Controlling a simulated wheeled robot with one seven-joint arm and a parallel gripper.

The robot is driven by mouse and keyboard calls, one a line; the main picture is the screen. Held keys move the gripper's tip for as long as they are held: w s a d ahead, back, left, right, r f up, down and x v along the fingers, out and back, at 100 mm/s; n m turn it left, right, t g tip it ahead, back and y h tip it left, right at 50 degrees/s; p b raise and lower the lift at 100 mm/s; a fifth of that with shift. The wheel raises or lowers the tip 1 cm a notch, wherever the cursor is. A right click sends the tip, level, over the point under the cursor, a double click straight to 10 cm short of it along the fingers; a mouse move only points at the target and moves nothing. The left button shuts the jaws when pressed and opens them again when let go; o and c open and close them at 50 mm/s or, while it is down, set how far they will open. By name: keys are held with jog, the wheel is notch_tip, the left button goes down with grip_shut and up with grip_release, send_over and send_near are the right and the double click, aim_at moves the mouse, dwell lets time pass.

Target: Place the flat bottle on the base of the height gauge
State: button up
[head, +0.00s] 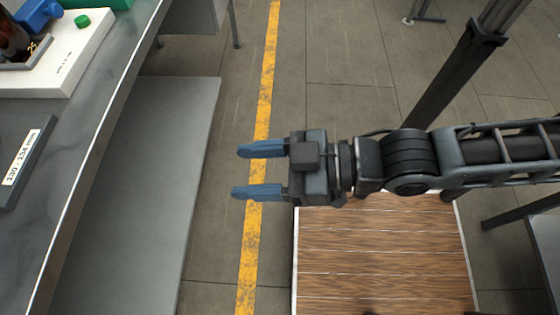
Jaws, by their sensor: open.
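My gripper (258,170) is open and empty, its two blue fingers pointing left over the floor, to the right of the grey bench (100,120). A dark amber bottle (12,40) is cut off by the left edge, at a white device (70,65) on the bench. I cannot tell whether it is the flat bottle. Neither the height gauge nor its base can be made out for certain.
The white device has a green button (82,21); a blue part (38,13) is beside it. A dark grey slab labelled "130 - 154 mm" (22,157) lies nearer on the bench. A grey lower shelf (150,190) juts out below. Floor with a yellow line (252,255) is clear.

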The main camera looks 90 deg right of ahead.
jog(key=shift+g, duration=0.3)
jog(key=v, duration=0.5)
jog(key=shift+f, duration=0.15)
